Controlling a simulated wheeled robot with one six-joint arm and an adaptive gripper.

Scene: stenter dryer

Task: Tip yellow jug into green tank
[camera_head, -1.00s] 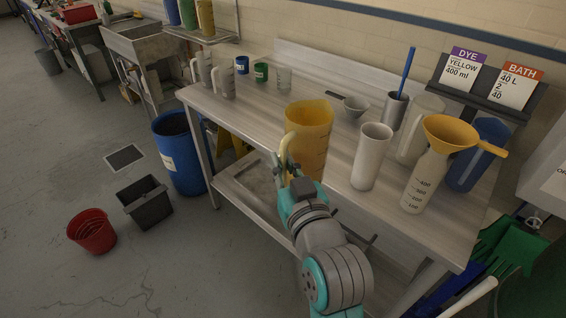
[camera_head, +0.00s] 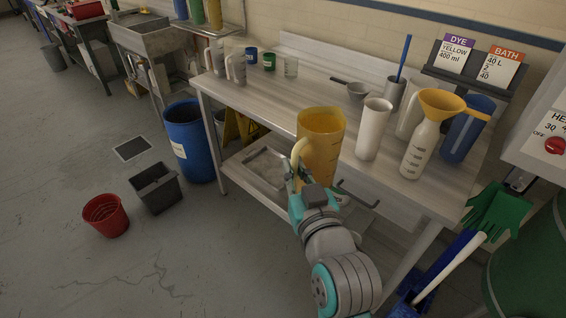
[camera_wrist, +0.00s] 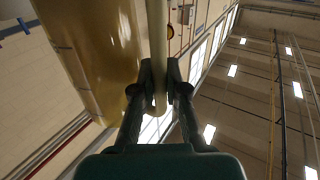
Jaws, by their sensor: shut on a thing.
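The yellow jug (camera_head: 321,148) is upright in front of the near edge of the bench in the head view. My gripper (camera_head: 298,178) is shut on its pale handle, on the jug's left side. In the wrist view my gripper's fingers (camera_wrist: 160,95) close around the handle, and the jug's golden wall (camera_wrist: 92,50) fills the upper left. The green tank (camera_head: 535,265) is a large rounded body cut off by the right edge of the head view. The jug is well to the left of it. The tank's opening is not clearly seen.
The bench (camera_head: 270,98) holds a white cylinder (camera_head: 373,128), a bottle with a yellow funnel (camera_head: 421,145), a blue jug (camera_head: 466,130) and smaller cups. A control box (camera_head: 545,140) is at right.

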